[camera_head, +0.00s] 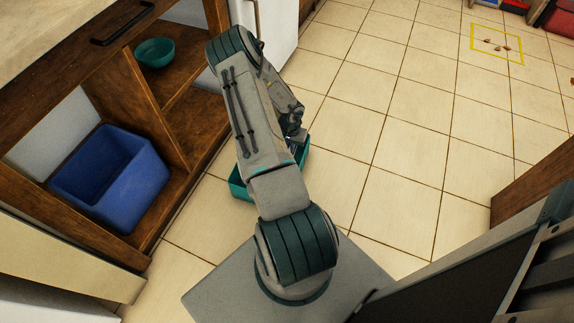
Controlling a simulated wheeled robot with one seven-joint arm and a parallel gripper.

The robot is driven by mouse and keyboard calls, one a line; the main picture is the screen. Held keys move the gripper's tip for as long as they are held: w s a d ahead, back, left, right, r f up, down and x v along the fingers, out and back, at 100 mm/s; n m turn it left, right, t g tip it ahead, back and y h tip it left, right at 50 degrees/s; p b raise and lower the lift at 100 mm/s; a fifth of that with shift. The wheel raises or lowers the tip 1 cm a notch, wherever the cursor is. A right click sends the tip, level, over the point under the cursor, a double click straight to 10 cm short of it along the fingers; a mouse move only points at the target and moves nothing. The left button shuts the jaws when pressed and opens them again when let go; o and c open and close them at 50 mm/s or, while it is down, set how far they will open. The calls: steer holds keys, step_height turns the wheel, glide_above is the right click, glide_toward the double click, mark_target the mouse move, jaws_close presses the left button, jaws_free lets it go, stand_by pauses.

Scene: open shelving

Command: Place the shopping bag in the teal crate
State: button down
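The teal crate (238,187) stands on the tiled floor beside the wooden shelving. My arm crosses over it and hides most of it, so only parts of its left and right sides show. My gripper (297,139) points down at the crate's far right side, over or close to its rim. Its fingers are small and partly hidden by the arm, so I cannot tell whether they are open or shut. I cannot make out a shopping bag in this view; the inside of the crate is mostly hidden.
A blue bin (112,180) sits in the lower shelf compartment at left, and a green bowl (155,52) is on the shelf above. A yellow square (497,44) with small brown bits marks the floor at upper right. The tiled floor right of my arm is clear.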

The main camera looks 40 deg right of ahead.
step_height(320, 180, down, 10)
steer(key=b, duration=0.3)
steer(key=shift+f, duration=0.1)
steer(key=shift+f, duration=0.25)
steer(key=c, duration=1.6)
jaws_free()
steer(key=shift+c, duration=0.2)
steer(key=shift+r, duration=0.1)
